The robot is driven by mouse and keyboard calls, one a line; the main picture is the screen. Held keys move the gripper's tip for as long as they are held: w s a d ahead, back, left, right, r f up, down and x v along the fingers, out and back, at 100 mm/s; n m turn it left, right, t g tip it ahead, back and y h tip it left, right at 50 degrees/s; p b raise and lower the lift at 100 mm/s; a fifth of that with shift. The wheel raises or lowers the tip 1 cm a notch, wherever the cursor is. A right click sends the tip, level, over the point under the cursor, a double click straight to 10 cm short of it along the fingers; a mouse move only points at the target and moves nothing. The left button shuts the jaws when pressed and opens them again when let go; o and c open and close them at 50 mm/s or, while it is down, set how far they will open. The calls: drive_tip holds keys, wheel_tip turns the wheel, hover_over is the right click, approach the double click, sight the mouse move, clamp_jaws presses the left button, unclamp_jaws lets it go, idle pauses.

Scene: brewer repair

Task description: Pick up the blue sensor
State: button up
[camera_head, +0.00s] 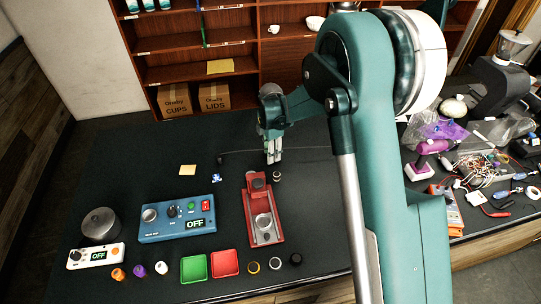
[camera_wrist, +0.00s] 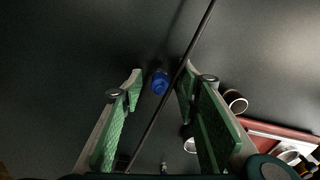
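The blue sensor (camera_wrist: 160,82) shows in the wrist view as a small blue capped piece. It lies in line with the gap between the two green-padded fingers of my gripper (camera_head: 272,158). The fingers are apart, and dark space shows between each fingertip and the sensor. I cannot tell how far below the fingertips it is. In the head view I cannot make the sensor out near my gripper; the fingers seem to hide it. My gripper points down over the black table, behind the red stand (camera_head: 263,226).
A thin dark cable (camera_wrist: 168,98) crosses close beside the sensor. A small cylinder (camera_wrist: 235,101) stands near the right finger. A blue control box (camera_head: 177,222), green tray (camera_head: 194,268) and red tray (camera_head: 225,263) stand toward the front. Tools and wires crowd the right side.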

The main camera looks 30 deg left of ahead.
drive_tip(key=c, duration=1)
drive_tip(key=shift+r, duration=0.1)
drive_tip(key=shift+r+b, duration=0.4)
drive_tip(key=shift+r, duration=4.5)
